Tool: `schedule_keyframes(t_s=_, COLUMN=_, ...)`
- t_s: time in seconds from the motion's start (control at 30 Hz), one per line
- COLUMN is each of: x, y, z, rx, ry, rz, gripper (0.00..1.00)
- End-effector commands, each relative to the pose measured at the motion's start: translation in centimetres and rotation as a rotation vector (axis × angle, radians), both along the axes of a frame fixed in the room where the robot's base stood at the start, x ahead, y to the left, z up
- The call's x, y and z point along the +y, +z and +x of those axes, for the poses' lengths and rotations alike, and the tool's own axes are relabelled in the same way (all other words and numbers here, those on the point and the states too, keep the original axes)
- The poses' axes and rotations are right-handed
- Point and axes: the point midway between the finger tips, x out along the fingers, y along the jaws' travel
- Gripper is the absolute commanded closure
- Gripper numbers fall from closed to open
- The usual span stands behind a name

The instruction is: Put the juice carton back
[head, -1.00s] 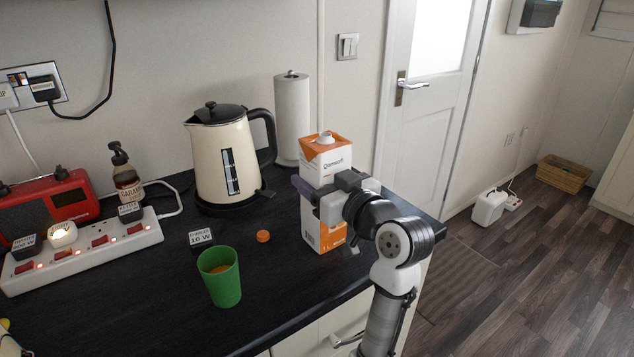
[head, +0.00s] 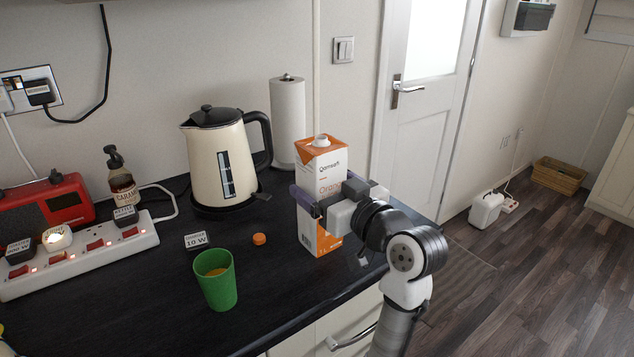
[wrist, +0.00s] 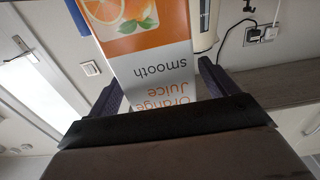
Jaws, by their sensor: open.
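The white and orange juice carton (head: 319,169) stands upright on the dark worktop, its spout uncapped. My gripper (head: 312,203) is at the carton's middle, with its fingers on either side of the carton. It is open. In the wrist view the carton (wrist: 150,62) appears upside down between the two fingers (wrist: 160,92), with small gaps showing beside it. The orange cap (head: 259,239) lies on the worktop to the left of the carton. A green cup (head: 216,283) with orange juice in it stands at the front left.
A cream kettle (head: 222,165) and a paper towel roll (head: 288,120) stand behind. A power strip (head: 80,258), red radio (head: 44,207) and pump bottle (head: 122,180) are at the left. The worktop (head: 150,310) is clear at the front left.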

Motion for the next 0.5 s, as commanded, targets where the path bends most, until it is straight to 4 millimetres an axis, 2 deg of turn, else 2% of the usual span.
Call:
schedule_keyframes(t_s=0.1, x=-1.8, y=-0.2, z=-2.3, rx=-0.003, ry=-0.005, rz=0.001, gripper=0.15)
schedule_keyframes(t_s=0.3, x=-4.1, y=-0.2, z=-5.5, rx=-0.002, ry=-0.003, rz=-0.001, gripper=0.15)
schedule_keyframes(t_s=0.5, x=-5.3, y=-0.1, z=-7.2, rx=-0.001, ry=-0.001, rz=0.001, gripper=0.15)
